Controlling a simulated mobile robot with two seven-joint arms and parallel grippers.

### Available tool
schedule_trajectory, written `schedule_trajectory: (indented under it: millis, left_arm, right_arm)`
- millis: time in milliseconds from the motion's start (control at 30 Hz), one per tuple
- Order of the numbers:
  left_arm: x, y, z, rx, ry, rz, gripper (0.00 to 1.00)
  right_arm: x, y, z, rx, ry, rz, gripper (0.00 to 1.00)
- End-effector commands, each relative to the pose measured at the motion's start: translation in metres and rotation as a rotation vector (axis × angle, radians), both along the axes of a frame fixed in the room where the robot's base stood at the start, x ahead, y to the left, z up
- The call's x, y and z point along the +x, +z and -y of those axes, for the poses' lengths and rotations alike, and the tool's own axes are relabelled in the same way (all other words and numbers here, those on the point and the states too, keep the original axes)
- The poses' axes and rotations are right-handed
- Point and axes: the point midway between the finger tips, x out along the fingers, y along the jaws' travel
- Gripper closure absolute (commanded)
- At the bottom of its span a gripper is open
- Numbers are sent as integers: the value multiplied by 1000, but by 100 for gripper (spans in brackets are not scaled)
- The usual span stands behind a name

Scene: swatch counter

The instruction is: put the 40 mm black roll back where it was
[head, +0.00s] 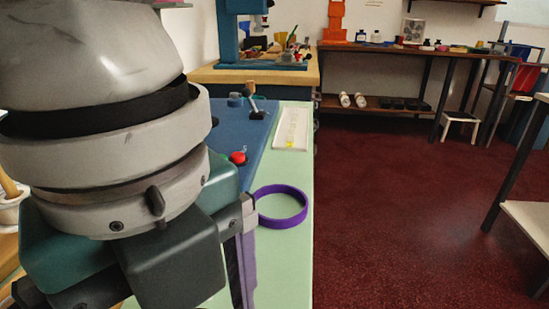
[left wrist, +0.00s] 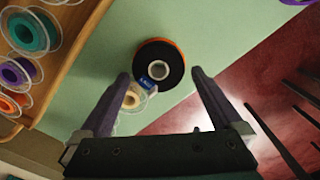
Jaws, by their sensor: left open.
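A black roll (left wrist: 174,57) with a pale core and a blue label lies flat on the green counter (left wrist: 105,58) in the left wrist view. An orange edge shows along its far and right side; I cannot tell if it is part of the roll. My left gripper (left wrist: 160,75) is open, with one finger on each side of the roll as seen from the wrist. I cannot tell how high the fingers are above it. In the head view my left arm covers the left side, and the roll is hidden. My right gripper is not in view.
A clear spool with a yellowish core (left wrist: 133,98) lies right by the black roll. A wooden rack (left wrist: 72,52) with several coloured spools stands left. In the head view a purple ring (head: 282,222) lies near the counter's right edge, with a red button (head: 238,158) beyond.

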Motion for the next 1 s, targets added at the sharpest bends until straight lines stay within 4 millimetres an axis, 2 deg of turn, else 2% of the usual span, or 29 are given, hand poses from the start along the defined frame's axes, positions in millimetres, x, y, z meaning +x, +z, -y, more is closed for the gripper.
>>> schedule_trajectory:
  millis: [33,100,200,433,1000]
  left_arm:
    - [-1,-13,-1,1,2,-1,0]
    - [-2,-25,-2,2,2,-4,0]
    - [-1,-36,-1,1,1,-1,0]
    - [-1,-37,-1,0,0,1,0]
    - [-1,-36,-1,0,0,1,64]
  right_arm:
    - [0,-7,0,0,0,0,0]
    - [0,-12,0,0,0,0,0]
    - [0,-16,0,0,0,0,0]
    - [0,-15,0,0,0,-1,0]
    - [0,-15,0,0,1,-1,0]
